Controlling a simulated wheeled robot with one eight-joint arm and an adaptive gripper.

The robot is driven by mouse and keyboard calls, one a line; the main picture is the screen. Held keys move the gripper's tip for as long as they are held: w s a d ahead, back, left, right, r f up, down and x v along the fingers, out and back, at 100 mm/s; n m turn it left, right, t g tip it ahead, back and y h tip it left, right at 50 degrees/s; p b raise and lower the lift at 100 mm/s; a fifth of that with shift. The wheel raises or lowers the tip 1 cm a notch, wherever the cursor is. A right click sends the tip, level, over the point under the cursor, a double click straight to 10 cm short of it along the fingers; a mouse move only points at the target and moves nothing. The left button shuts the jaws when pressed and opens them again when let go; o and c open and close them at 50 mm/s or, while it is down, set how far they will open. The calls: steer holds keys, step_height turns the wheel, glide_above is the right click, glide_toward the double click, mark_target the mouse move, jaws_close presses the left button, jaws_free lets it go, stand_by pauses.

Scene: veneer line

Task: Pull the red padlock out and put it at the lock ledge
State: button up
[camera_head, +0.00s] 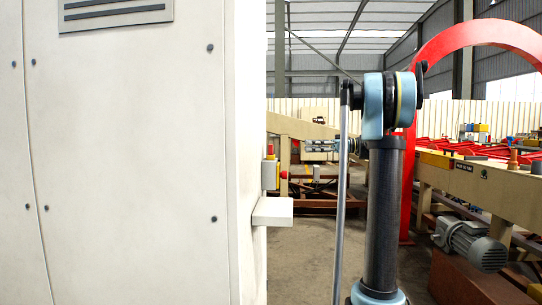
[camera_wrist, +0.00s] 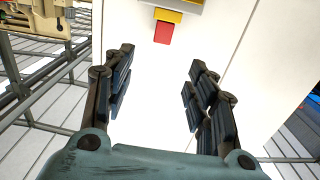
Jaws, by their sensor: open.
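In the wrist view a red block, which looks like the red padlock (camera_wrist: 163,32), sits at the top centre below a yellow part (camera_wrist: 168,15) on the white cabinet. My gripper (camera_wrist: 161,66) is open and empty. Its two fingers stand apart below the padlock in the picture and do not touch it. In the head view a small white ledge (camera_head: 272,211), probably the lock ledge, juts from the cabinet's side. Above it is a yellow and grey switch box (camera_head: 270,174) with red on it.
The large white cabinet (camera_head: 130,160) fills the left of the head view. A red arch (camera_head: 408,170) and a beige conveyor machine (camera_head: 480,185) with a grey motor (camera_head: 470,243) stand to the right. Railings (camera_wrist: 40,90) run along the left of the wrist view.

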glide_toward(271, 146)
steer(key=w+a, duration=0.2)
steer(key=a, duration=0.3)
steer(key=shift+a+f, duration=0.1)
steer(key=shift+a, duration=1.2)
steer(key=shift+a+f, duration=0.15)
steer(key=shift+a, duration=1.15)
steer(key=c, duration=1.2)
